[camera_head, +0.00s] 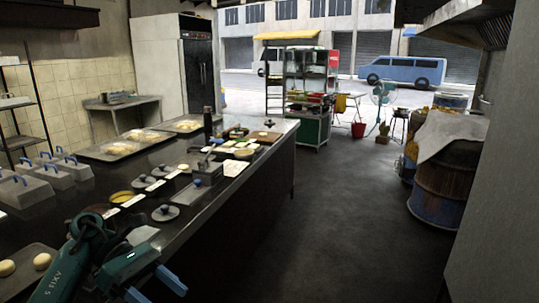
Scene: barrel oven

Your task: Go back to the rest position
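My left arm comes in at the lower left, and its teal and dark gripper (154,287) is low in the head view, by the near edge of the dark counter (226,207). Its two blue fingers are spread apart, with nothing visible between them. The lower part of the gripper is cut off by the picture's bottom edge. My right gripper is not in view.
The counter holds a tray with pale dough balls (42,261), grey boxes with blue handles (25,190), round lids (165,212) and trays (122,148). A rusty barrel (441,190) stands at the right. The floor (345,220) between them is clear.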

